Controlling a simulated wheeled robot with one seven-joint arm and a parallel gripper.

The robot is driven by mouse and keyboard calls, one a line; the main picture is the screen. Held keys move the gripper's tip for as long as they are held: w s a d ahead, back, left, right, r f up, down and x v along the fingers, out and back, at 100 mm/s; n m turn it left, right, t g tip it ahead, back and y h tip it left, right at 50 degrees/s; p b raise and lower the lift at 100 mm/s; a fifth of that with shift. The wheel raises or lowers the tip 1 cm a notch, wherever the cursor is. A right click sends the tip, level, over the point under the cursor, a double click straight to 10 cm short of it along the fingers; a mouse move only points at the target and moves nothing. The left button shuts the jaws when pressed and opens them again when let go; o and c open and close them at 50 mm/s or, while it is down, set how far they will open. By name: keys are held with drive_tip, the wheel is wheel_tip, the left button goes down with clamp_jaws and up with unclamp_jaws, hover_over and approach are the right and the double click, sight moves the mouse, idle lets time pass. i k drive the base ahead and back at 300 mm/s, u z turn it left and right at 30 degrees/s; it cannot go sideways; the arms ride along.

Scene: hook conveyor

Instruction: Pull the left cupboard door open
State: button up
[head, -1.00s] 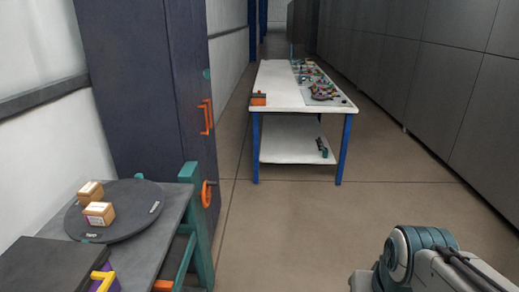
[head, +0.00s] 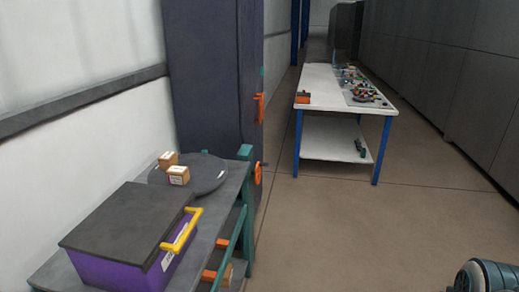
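A tall dark blue cupboard (head: 205,85) stands against the left wall in the head view. Its door side faces right and is seen at a steep angle, so I cannot tell the left door from the right one. An orange handle (head: 260,107) is on that side, and the door side looks closed. My gripper is not in view; only a piece of my arm shows at the bottom right corner.
A grey bench (head: 222,205) with a teal frame stands in front of the cupboard. It bears a purple box (head: 115,268) with a yellow handle and a dark round plate (head: 207,175) with two small cartons. A white table (head: 323,85) stands further back. Open floor (head: 350,235) lies to the right.

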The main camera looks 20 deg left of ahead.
sight(245, 8)
drive_tip(key=k, duration=0.2)
drive_tip(key=u, duration=1)
drive_tip(key=i, duration=1)
drive_tip(key=z, duration=0.4)
drive_tip(key=i, duration=0.9)
drive_tip(key=z, duration=0.35)
drive_tip(key=i, duration=1.8)
drive_tip(key=u, duration=0.4)
